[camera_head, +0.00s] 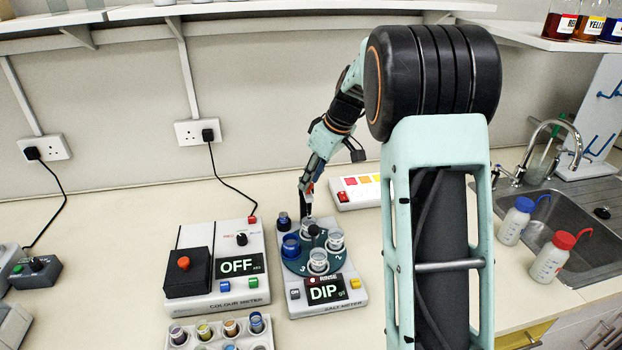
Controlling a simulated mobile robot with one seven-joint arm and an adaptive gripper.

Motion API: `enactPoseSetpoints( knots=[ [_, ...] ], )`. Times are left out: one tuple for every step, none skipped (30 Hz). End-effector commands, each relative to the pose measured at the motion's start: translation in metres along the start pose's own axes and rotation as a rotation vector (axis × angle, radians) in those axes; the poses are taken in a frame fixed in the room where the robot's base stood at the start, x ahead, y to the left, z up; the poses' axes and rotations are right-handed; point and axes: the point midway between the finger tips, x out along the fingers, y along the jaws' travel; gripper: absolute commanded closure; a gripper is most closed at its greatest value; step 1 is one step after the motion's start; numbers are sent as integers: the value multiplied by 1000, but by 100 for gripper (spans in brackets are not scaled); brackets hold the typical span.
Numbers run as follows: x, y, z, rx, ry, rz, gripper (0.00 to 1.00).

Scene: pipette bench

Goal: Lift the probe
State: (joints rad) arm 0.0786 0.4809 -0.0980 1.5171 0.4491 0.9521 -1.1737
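The salt meter (352,303) stands on the bench at the middle, with a lit display reading DIP. Its dark blue turntable (296,264) carries several small clear cups, among them one with blue contents (291,245) and a front one (318,261). My gripper (306,197) reaches down from behind and above, at the back edge of the turntable. Its fingers are small and dark, and I cannot tell whether they are open or shut. I cannot make out the probe clearly; it may be hidden at or behind my fingers. A dark post (284,221) stands just left of my gripper.
The colour meter (217,307), reading OFF, stands to the left. A vial rack (262,346) is in front of it. A pad with coloured squares (345,194) lies behind the salt meter. Two wash bottles (514,221) (552,257) stand by the sink (572,207) at right.

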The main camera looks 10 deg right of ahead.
Motion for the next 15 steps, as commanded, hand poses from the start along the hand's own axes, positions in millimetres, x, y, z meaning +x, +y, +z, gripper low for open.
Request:
enactPoseSetpoints(
  knots=[
    [0,0,0,0,-1,-1,74],
    [0,0,1,0,-1,-1,74],
    [0,0,1,0,-1,-1,74],
    [-2,0,1,0,-1,0,74],
    [-4,0,1,0,-1,0,74],
    [-7,0,0,0,0,1,74],
    [-11,1,0,0,0,2,74],
    [-16,1,0,0,0,2,74],
    [-23,1,0,1,1,3,74],
    [-29,1,0,2,1,4,74],
    [-35,1,0,2,2,3,74],
    [-44,1,0,1,2,4,74],
    [-51,1,0,1,2,4,74],
    [-58,1,0,0,1,4,74],
    [-67,1,0,0,1,4,74]
  ],
)
